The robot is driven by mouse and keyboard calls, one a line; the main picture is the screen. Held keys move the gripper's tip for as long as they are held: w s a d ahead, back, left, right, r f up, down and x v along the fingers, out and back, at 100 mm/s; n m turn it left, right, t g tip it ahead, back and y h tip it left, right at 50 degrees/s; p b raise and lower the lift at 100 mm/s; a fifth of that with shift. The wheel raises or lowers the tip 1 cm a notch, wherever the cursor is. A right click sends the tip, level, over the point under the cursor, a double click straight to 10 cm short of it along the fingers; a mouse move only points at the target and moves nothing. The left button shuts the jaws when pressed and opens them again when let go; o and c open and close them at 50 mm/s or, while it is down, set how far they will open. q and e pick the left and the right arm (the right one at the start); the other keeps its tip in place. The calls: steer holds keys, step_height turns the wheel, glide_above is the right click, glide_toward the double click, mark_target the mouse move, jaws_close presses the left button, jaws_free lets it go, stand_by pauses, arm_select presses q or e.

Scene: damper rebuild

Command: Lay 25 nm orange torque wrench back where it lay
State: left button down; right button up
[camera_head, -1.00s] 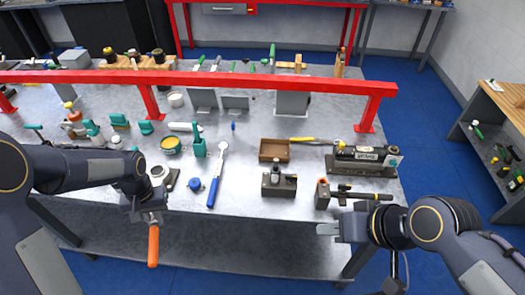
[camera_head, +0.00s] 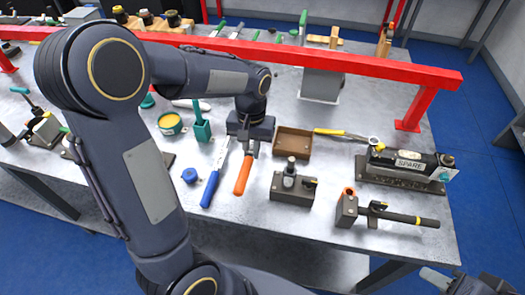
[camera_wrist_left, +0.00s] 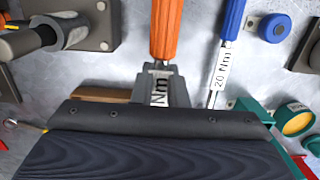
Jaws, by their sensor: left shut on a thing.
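The orange-handled torque wrench (camera_head: 243,175) is in my left gripper (camera_head: 250,146), beside the blue-handled wrench (camera_head: 212,185). In the left wrist view my left gripper (camera_wrist_left: 166,88) is shut on its labelled shaft, with the orange handle (camera_wrist_left: 163,30) pointing away. Only "Nm" of its label shows. The blue wrench (camera_wrist_left: 230,22) there is marked "20 Nm" and lies roughly parallel, a gap apart. The orange wrench's head is hidden by my gripper. I cannot tell whether it touches the table. My right gripper (camera_head: 436,279) is partly visible at the bottom right edge; its jaws are unclear.
A brown wooden tray (camera_head: 281,155) lies just right of my left gripper, with a yellow-handled wrench (camera_head: 340,133) beyond it. A dark block fixture (camera_head: 292,190) stands in front of the tray. A blue round cap (camera_head: 189,175) lies left. A red rail (camera_head: 340,66) crosses behind.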

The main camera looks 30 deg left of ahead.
arm_select(q)
step_height(320, 180, down, 8)
steer(key=shift+r, duration=0.25)
steer(key=shift+f, duration=0.15)
steer(key=c, duration=1.4)
jaws_free()
steer(key=shift+s, duration=0.1)
steer(key=shift+c, duration=0.2)
